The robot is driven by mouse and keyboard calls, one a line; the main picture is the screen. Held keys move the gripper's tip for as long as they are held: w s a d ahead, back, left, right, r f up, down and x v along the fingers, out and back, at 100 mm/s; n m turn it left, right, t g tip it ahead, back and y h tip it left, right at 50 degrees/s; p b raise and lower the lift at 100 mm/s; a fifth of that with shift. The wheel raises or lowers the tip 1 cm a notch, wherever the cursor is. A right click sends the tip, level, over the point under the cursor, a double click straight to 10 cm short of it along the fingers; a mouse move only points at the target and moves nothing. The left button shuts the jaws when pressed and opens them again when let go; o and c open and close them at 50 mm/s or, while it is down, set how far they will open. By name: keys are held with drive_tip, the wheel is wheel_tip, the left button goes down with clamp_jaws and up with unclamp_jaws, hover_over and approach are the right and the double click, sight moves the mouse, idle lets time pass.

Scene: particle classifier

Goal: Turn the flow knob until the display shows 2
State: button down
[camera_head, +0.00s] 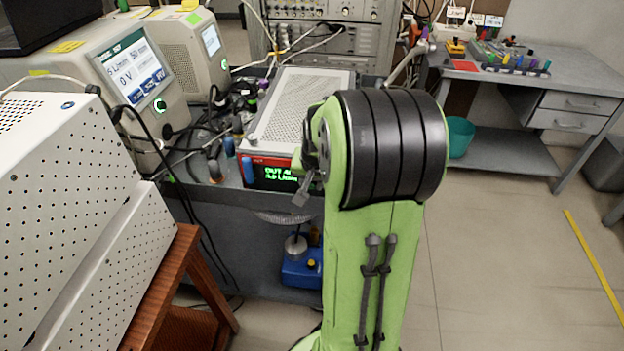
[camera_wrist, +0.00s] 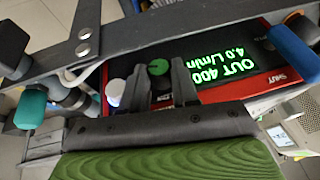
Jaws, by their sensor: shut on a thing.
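The particle classifier (camera_head: 300,105) is a box with a perforated light top and a red front edge, standing on the bench. Its dark display (camera_head: 278,178) has green text, partly covered by my arm in the head view. In the wrist view the display (camera_wrist: 222,68) is upside down and reads "OUT 400" and "4.0 L/min". A dark knob with a green cap (camera_wrist: 158,67) sits beside the display. My gripper (camera_wrist: 162,82) is shut on this knob, one finger on each side. A white knob (camera_wrist: 115,92) is just left of the fingers. No label for either knob is readable.
Blue-handled (camera_wrist: 295,52) and teal-handled (camera_wrist: 30,108) things lie close on either side of the gripper. Instruments with screens (camera_head: 135,75) and loose cables crowd the bench at left. A desk (camera_head: 500,72) stands at right, with open floor before it.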

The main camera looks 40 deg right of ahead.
drive_tip(key=g+h+p, duration=0.1)
drive_tip(key=g+p, duration=0.1)
drive_tip(key=n+g+h+p, duration=0.1)
drive_tip(key=g+h+p, duration=0.1)
drive_tip(key=w+a+n+g+h+p, duration=0.1)
drive_tip(key=g+h+p, duration=0.1)
drive_tip(key=shift+w, duration=0.1)
drive_tip(key=shift+w+f+g+h+p, duration=0.1)
drive_tip(key=shift+f+g+h+p, duration=0.1)
drive_tip(key=shift+g+h+p, duration=0.8)
drive_tip(key=shift+f, duration=0.1)
drive_tip(key=c, duration=0.8)
unclamp_jaws()
drive_tip(key=shift+c, duration=0.2)
